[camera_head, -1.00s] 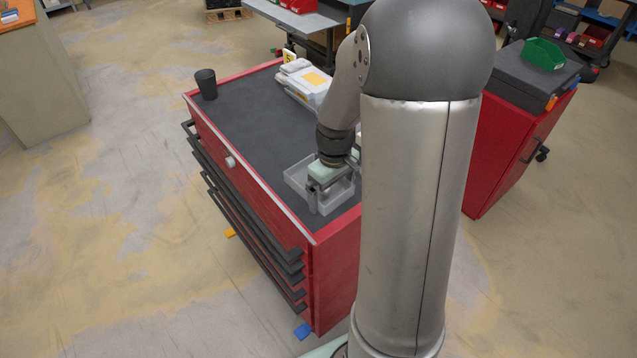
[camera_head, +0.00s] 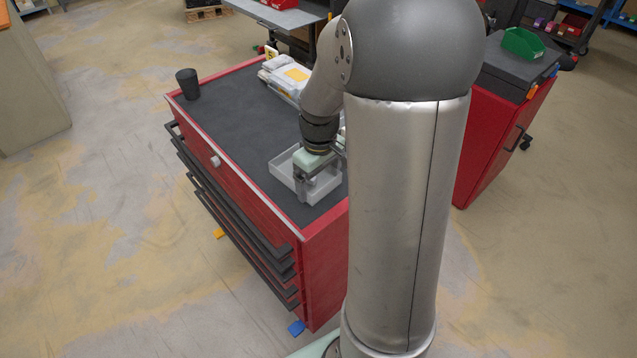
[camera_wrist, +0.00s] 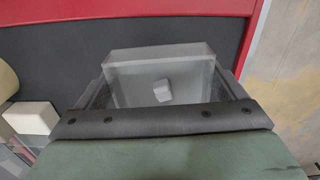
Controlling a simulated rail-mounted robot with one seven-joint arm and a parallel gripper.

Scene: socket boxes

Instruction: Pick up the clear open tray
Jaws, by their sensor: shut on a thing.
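The clear open tray (camera_head: 284,176) is at the near right end of the dark cabinet top in the head view. My gripper (camera_head: 304,191) points down at it, and my arm comes down from above. In the wrist view the tray (camera_wrist: 190,62) lies between the two fingers of my gripper (camera_wrist: 163,95), which is shut on it. A small whitish block (camera_wrist: 162,91) shows within the tray's outline. The near part of the tray is hidden by the gripper body in the wrist view. I cannot tell whether its bottom touches the cabinet top.
The red cabinet (camera_head: 325,265) has a dark top with free room left of the tray. A black cup (camera_head: 188,84) stands at its far left corner. White boxes with a yellow label (camera_head: 297,73) lie at the back. A second red cabinet (camera_head: 490,145) stands to the right.

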